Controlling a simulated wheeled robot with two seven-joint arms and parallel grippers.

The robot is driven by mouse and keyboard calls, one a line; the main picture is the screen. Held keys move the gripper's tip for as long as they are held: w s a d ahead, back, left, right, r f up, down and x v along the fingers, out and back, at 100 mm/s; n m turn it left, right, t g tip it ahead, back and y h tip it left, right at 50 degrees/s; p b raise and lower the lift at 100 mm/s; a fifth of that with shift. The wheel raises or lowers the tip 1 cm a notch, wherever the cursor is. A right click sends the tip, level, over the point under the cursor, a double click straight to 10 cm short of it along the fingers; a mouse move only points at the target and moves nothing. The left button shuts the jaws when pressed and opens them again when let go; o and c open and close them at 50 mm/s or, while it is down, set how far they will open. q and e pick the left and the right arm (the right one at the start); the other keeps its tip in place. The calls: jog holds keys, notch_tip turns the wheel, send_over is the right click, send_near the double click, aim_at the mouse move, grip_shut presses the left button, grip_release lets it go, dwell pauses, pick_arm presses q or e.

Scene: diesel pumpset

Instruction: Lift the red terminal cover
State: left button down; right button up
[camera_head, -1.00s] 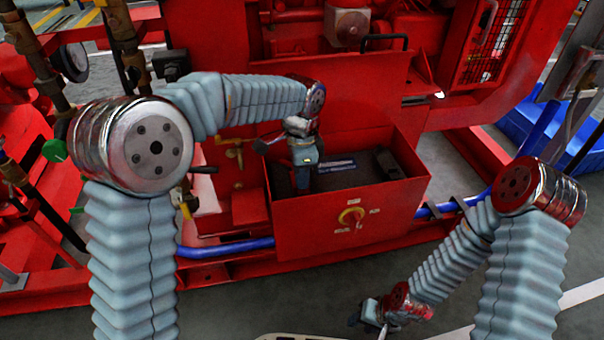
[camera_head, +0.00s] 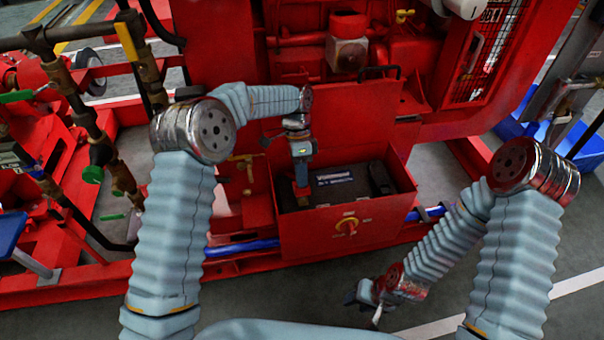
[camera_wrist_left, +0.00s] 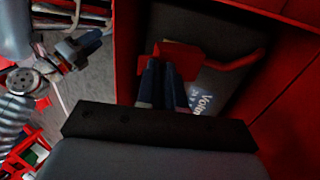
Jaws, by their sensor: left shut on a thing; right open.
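The red terminal cover (camera_wrist_left: 178,56) sits between the fingertips of my left gripper in the left wrist view, against the dark battery (camera_wrist_left: 225,88). My left gripper (camera_wrist_left: 163,82) is shut on it. In the head view my left gripper (camera_head: 302,188) points down into the left part of the open red box (camera_head: 345,228), at the left end of the battery (camera_head: 345,179). Whether the cover still touches the terminal is hidden. My right gripper (camera_head: 362,302) is open and empty, low in front of the box.
A red cable (camera_wrist_left: 235,63) runs right from the cover in the wrist view. The box walls stand close around my left gripper. A blue pipe (camera_head: 240,247) passes below. The floor around my right gripper is clear.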

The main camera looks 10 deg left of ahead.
pick_arm(q)
jog(key=shift+w+a+f, duration=0.15)
jog(key=shift+w+a, duration=0.1)
jog(key=shift+w, duration=0.15)
jog(key=c, duration=1.3)
grip_release()
jog(key=shift+f, duration=0.1)
jog(key=shift+d, duration=0.1)
jog(key=shift+r, duration=0.3)
jog(key=p+v, duration=0.2)
jog(key=v, duration=1.1)
jog(key=shift+r, duration=0.2)
jog(key=shift+o, duration=0.3)
